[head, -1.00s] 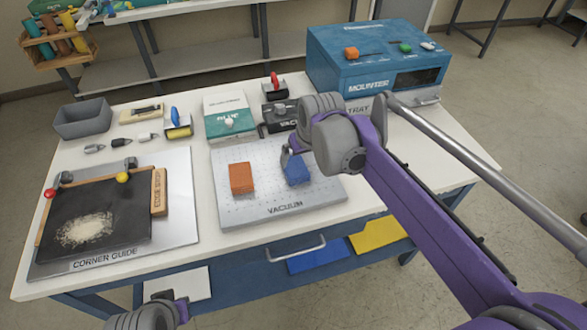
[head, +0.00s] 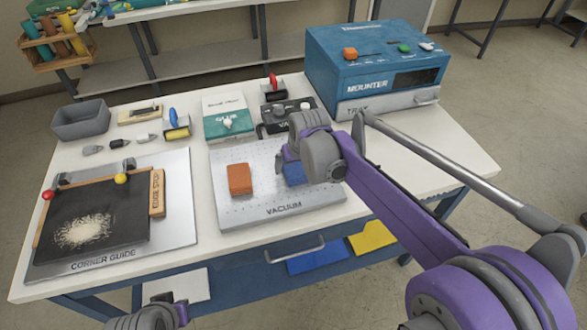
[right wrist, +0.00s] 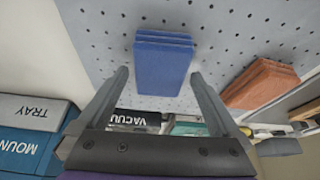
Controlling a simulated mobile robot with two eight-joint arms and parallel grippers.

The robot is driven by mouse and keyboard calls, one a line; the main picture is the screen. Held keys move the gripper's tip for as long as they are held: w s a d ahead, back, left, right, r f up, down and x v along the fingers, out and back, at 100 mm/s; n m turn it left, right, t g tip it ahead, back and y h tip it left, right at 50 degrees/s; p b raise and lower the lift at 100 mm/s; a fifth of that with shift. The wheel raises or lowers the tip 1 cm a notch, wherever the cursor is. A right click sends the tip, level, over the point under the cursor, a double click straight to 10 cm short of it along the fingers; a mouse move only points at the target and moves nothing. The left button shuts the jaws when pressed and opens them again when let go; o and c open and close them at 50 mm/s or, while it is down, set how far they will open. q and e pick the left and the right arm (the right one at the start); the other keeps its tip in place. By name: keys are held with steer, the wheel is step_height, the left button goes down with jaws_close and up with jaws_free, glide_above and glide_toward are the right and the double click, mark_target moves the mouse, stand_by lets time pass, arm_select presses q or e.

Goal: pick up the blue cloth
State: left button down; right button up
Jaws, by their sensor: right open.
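The blue cloth (right wrist: 164,64) is a folded stack on the grey perforated vacuum plate. In the head view the blue cloth (head: 294,174) is mostly hidden behind my right gripper (head: 281,160). In the right wrist view my right gripper (right wrist: 158,88) is open, with the cloth ahead of and between its fingers, not gripped. My left gripper (head: 165,298) is partly in view at the bottom edge, and its jaws cannot be made out.
An orange folded cloth (head: 239,179) lies left of the blue one on the vacuum plate (head: 283,210). Behind are a green-white glue box (head: 229,117), a dark vacuum unit (head: 274,126) and the blue mounter (head: 375,65). The corner guide board (head: 180,215) fills the table's left.

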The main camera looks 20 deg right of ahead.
mark_target(294, 168)
steer(key=shift+f, duration=0.25)
stand_by(0.3)
steer(key=c, duration=1.3)
steer(key=shift+o, duration=0.2)
step_height(294, 168, up, 10)
steer(key=shift+r+p, duration=0.25)
steer(key=shift+p, duration=0.2)
steer(key=o, duration=0.7)
steer(key=c, duration=0.5)
